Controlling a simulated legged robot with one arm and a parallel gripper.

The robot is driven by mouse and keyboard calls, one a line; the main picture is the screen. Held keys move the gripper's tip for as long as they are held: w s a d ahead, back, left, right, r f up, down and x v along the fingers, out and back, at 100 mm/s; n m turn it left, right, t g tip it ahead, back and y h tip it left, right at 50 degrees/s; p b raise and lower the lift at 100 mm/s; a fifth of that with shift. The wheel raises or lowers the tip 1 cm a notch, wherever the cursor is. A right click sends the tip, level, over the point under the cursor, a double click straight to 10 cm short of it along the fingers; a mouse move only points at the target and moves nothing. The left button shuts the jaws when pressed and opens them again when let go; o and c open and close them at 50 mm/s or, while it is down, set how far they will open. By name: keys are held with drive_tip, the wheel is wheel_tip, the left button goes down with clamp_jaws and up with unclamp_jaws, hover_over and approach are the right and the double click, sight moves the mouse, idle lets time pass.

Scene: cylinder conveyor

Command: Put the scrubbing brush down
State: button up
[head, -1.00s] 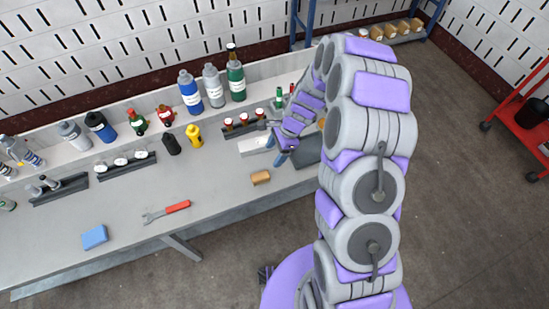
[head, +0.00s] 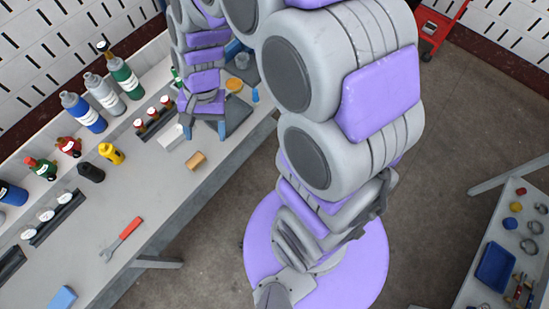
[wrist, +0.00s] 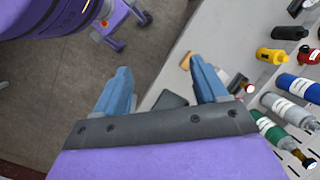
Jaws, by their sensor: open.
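A small tan block (head: 195,160), which looks like the scrubbing brush, lies on the grey workbench (head: 165,195) near its front edge. Its bristles cannot be made out. In the wrist view a bit of the tan block (wrist: 186,61) shows beside the right finger. My gripper (head: 205,130) is over the bench, behind the block in the head view and apart from it. Its two blue fingers are spread, and nothing is between them in the wrist view (wrist: 158,72).
Beside the block lie a white object (head: 170,137) and a dark tray (head: 238,112).

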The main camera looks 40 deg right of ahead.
drive_tip(key=s+d+r+n+h, duration=0.1)
drive_tip(key=s+d+r+n, duration=0.2)
drive_tip(key=s, duration=0.6)
drive_tip(key=s+d+r+n+h, duration=0.2)
drive_tip(key=s+d+r+n, duration=0.1)
drive_tip(key=s, duration=0.7)
drive_tip(key=shift+d+r, duration=0.45)
drive_tip(key=shift+r, duration=0.4)
wheel_tip(320, 180, down, 3)
drive_tip(key=b, duration=0.2)
drive_tip(key=shift+r+b, duration=0.15)
drive_tip(key=shift+b, duration=0.15)
